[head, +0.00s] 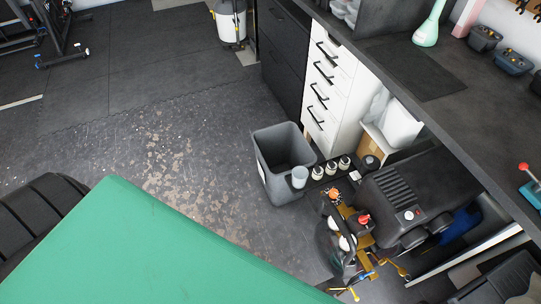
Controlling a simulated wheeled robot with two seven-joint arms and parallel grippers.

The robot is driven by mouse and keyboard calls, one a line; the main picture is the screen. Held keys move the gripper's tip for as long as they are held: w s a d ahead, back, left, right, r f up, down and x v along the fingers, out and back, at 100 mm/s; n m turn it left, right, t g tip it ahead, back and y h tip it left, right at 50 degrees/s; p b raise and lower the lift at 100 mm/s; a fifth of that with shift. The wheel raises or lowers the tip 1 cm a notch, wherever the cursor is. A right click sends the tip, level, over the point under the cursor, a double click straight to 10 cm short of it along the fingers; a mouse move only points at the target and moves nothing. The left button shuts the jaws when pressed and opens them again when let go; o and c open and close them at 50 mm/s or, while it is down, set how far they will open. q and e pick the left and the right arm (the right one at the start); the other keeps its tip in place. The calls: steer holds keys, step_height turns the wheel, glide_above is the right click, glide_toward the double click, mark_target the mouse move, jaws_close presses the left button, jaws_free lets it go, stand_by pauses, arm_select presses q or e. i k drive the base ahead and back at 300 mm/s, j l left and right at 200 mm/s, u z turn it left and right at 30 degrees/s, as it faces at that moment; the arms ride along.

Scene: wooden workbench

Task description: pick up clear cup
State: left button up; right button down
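A pale, see-through cup (299,177) shows in the head view at the right front corner of a grey open bin (264,165). It overlaps the bin's rim in the picture. I cannot tell whether it rests against the bin, on its rim or on something beside it. Neither of my grippers is in view.
A green surface (130,250) fills the lower left. Several small pale-topped containers (331,168) stand right of the cup. A white drawer unit (325,90) stands behind. The stained floor (170,150) is clear.

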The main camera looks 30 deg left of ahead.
mark_target(300, 174)
steer(key=u, duration=0.55)
steer(key=i+j+z, duration=0.1)
steer(key=z, duration=0.35)
steer(key=j+z, duration=0.2)
steer(key=z, duration=0.25)
steer(key=i+j+z, duration=0.1)
steer(key=z, duration=0.35)
steer(key=j+z, duration=0.3)
steer(key=z, duration=0.15)
